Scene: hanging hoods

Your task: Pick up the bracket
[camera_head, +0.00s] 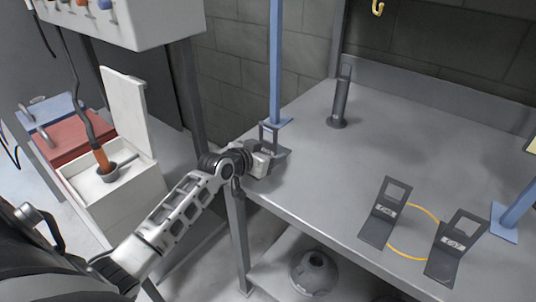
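Several dark grey angled brackets, each with a rectangular opening and a pale label, are on the grey metal table (300,190). One bracket (270,134) stands at the table's left edge, by the blue post. Two more, a bracket (383,214) and another bracket (457,246), stand at the front right. My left gripper (264,163) is at the left edge bracket, overlapping its lower part. Its fingers are too small and partly hidden, so I cannot tell whether they are open or touch the bracket. My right gripper is not in view.
A yellow-orange ring (438,220) shows on the table between the two right brackets. Blue posts (276,60) rise at the table's left and right. A white open box (118,194) stands left. The table's middle is clear.

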